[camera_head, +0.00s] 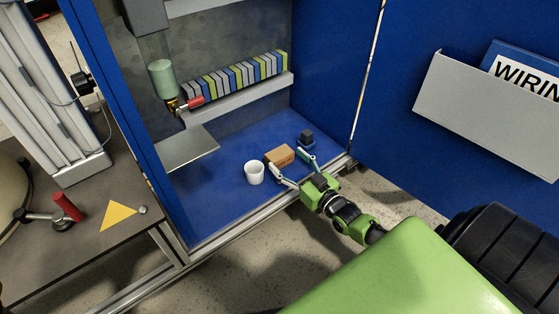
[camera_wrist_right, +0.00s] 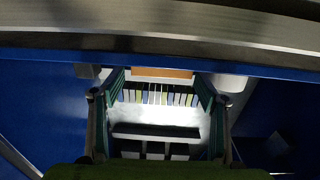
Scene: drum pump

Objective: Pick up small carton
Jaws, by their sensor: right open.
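The small brown carton (camera_head: 280,155) lies on the blue cabinet floor, and its orange-brown face shows in the right wrist view (camera_wrist_right: 161,72). My right gripper (camera_head: 288,162) reaches in over the cabinet's front edge. Its two fingers are spread apart at the near side of the carton, one toward each end. In the right wrist view the carton sits between the fingertips, farther in. I cannot tell whether either finger touches it. My left gripper is not in view.
A white cup (camera_head: 254,173) stands close left of the carton, and a small dark block (camera_head: 306,138) is to its right. A grey metal plate (camera_head: 187,148) and a shelf with striped modules (camera_head: 235,75) are above. The cabinet's front rail (camera_head: 240,221) runs below the arm.

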